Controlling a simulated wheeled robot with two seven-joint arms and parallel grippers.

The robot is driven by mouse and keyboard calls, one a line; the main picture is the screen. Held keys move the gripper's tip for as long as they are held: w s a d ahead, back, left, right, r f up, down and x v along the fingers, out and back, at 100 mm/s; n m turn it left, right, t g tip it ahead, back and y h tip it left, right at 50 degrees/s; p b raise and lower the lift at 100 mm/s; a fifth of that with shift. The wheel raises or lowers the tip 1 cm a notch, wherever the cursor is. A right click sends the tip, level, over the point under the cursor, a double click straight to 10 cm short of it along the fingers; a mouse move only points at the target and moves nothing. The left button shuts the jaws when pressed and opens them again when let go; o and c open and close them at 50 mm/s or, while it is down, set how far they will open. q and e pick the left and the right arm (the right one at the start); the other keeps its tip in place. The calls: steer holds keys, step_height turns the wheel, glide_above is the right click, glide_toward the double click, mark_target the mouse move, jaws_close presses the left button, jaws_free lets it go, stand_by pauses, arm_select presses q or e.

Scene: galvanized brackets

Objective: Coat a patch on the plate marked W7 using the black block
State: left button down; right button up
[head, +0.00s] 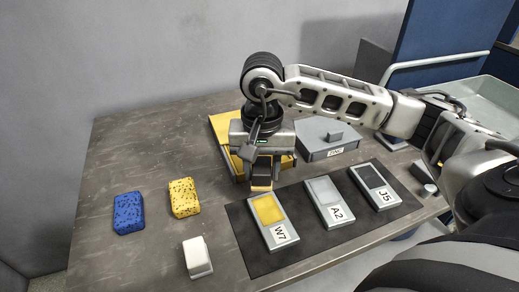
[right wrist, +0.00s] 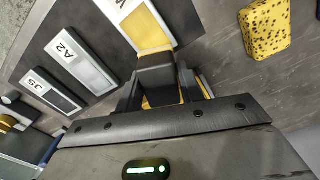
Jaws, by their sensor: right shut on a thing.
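The plate marked W7 (head: 281,235) lies at the left end of a dark mat, with a yellow patch (head: 268,209) on its upper part; the patch also shows in the right wrist view (right wrist: 147,30). My right gripper (head: 262,182) is shut on the black block (right wrist: 156,72), just behind the far end of the W7 plate. The block's tip overlaps the patch's edge in the right wrist view; I cannot tell whether they touch. Yellow shows around the block's lower end in the head view. My left gripper is not in view.
Plates A2 (head: 331,203) and J5 (head: 376,186) share the dark mat (head: 262,263). A grey box marked ZINC (head: 322,145) and a yellow tray (head: 220,127) stand behind. Blue (head: 129,213) and yellow (head: 184,197) speckled sponges and a white block (head: 197,257) lie left. The table's far left is clear.

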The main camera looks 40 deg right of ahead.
steer(key=shift+r+p, duration=0.65)
steer(key=shift+r, duration=0.95)
